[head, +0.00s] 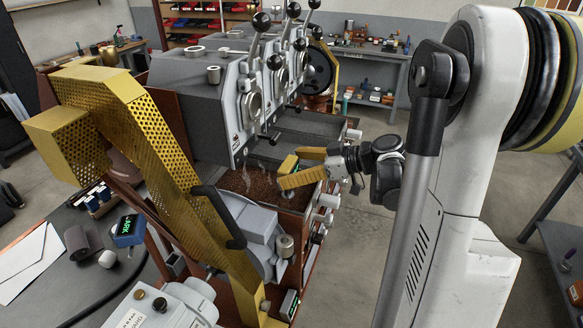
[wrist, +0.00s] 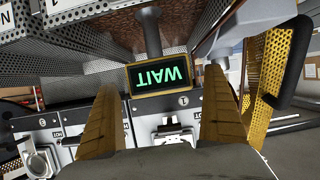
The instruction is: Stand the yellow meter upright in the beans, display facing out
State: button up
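The yellow meter (head: 288,164) is at the tray of brown beans (head: 247,183) in the head view. In the wrist view the meter (wrist: 158,76) shows its black display with green letters reading WAIT, upside down in that picture, facing my wrist camera. Its dark stem runs from the body towards the beans (wrist: 118,30); how deep the tip sits is unclear. My gripper (head: 292,168) reaches in from the right at the tray's outer edge. Its two yellow fingers (wrist: 162,88) are open, one on each side of the meter, with a visible gap on both sides.
Grey roaster drums (head: 200,105) with levers stand behind the beans. A yellow perforated guard (head: 150,150) and a grey machine body (head: 245,225) lie to the left. White knobs line the tray's outer side.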

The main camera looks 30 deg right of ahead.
jog(key=shift+r, duration=0.25)
jog(key=p+v, duration=0.3)
jog(key=v, duration=0.9)
jog(key=a+f+m+g+h, duration=0.1)
jog(key=a+m+g+h, duration=0.2)
jog(key=a, duration=1)
jog(key=s+a+m+h, duration=0.4)
jog(key=s+a+h, duration=0.1)
jog(key=s+a, duration=0.4)
jog(key=shift+f+m, duration=0.25)
jog(key=shift+m, duration=0.05)
jog(key=shift+a+f+b, duration=0.1)
jog(key=shift+a+b, duration=0.05)
jog(key=shift+b, duration=0.2)
